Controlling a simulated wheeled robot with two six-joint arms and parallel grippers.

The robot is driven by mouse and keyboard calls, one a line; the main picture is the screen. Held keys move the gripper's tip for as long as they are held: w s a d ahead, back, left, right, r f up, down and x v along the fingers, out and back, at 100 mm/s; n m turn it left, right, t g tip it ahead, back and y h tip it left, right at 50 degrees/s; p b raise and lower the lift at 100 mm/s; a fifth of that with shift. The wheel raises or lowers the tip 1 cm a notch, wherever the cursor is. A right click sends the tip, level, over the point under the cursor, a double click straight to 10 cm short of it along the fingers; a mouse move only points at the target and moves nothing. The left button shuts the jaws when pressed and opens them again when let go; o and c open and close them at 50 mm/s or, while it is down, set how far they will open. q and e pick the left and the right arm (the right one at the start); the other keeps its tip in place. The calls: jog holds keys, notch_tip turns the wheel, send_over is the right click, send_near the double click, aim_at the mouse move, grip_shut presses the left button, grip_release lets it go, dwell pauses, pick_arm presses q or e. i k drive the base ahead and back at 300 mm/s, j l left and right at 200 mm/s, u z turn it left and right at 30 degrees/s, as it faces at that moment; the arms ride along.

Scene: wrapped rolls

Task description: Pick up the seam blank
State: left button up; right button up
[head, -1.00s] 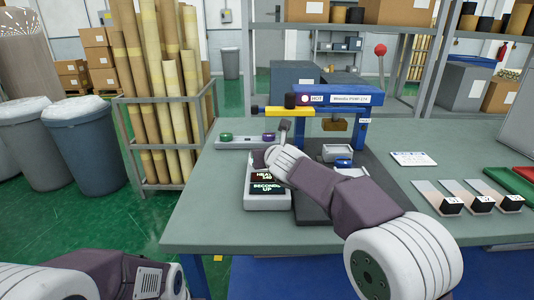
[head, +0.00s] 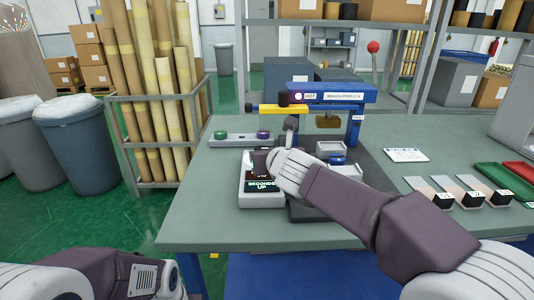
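Several pale flat strips, each with a dark numbered block at its near end, lie side by side on the right of the bench (head: 215,208). They may be the seam blanks, but I cannot tell which one is meant; one strip (head: 421,185) is the leftmost. My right gripper (head: 291,127) is above the bench in front of the blue press, to the left of the strips and well apart from them. Its fingers are small and partly hidden by my wrist, so I cannot tell if they are open. My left arm shows at the bottom left; its gripper is out of view.
The blue sealing press (head: 345,97) with a yellow bar (head: 283,110) stands behind my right gripper. A display box (head: 262,190) is below my wrist. A small tray (head: 331,148), a white card (head: 406,155) and green and red trays (head: 500,176) are also on the bench.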

aim_at(445, 201)
jog(key=k+l, duration=0.15)
jog(key=k, duration=0.35)
jog(key=k+l, duration=0.15)
jog(key=k, duration=0.35)
